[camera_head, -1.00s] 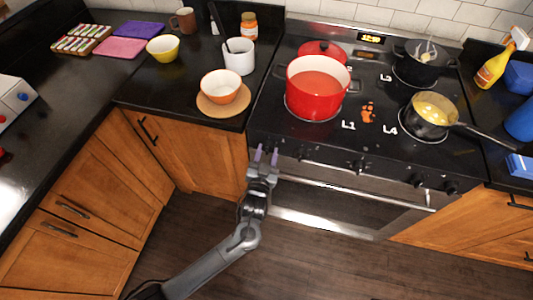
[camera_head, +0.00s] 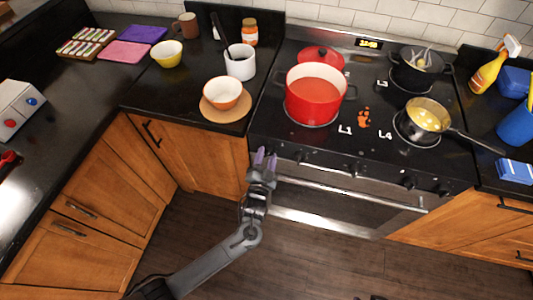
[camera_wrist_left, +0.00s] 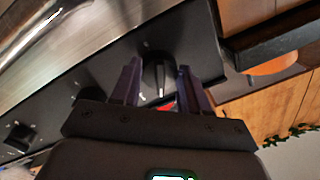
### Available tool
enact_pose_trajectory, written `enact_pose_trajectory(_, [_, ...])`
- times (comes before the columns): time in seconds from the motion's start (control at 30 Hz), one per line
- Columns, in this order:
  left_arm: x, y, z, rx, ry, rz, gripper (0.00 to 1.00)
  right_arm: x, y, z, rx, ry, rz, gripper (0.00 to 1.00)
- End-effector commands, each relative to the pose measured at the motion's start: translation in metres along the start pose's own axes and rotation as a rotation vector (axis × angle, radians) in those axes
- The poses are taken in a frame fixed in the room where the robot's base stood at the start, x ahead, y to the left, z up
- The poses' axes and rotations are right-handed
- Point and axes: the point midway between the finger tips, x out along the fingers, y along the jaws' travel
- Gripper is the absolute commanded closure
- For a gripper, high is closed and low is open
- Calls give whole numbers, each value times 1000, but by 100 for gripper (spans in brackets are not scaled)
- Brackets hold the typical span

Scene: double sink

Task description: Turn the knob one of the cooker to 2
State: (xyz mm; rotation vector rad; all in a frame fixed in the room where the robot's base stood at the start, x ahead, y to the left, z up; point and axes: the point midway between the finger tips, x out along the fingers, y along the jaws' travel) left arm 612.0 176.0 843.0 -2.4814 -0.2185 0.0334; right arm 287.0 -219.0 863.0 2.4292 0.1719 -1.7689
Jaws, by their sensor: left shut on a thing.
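The cooker (camera_head: 262,120) has a row of dark knobs along its front panel. My left gripper (camera_head: 266,159) is at the panel's left end. In the left wrist view its two purple fingers (camera_wrist_left: 156,88) stand on either side of a dark knob (camera_wrist_left: 157,70) with a light pointer mark, shut on it. In the head view the fingers and arm hide most of this knob. Any number by it is too small to read. A neighbouring knob (camera_head: 299,157) is free, just right of the gripper. My right gripper cannot be made out.
A red pot (camera_head: 313,104) and a pan of yellow food (camera_head: 428,115) stand on the cooktop. The oven handle (camera_head: 350,193) runs below the knobs. The floor in front is mostly clear.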

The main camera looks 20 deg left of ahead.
Motion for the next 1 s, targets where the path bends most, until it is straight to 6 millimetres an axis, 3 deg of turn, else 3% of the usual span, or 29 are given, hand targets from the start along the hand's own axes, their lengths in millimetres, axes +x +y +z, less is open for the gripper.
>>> enact_pose_trajectory(0.2, [1, -3, -3, 208, 14, -3, 86, -19, 0, -6, 3, 1, -2, 64])
enact_pose_trajectory(1.0, [1, -6, -2, 967, 65, -13, 86, -61, 1, -20, 8, 2, -6, 64])
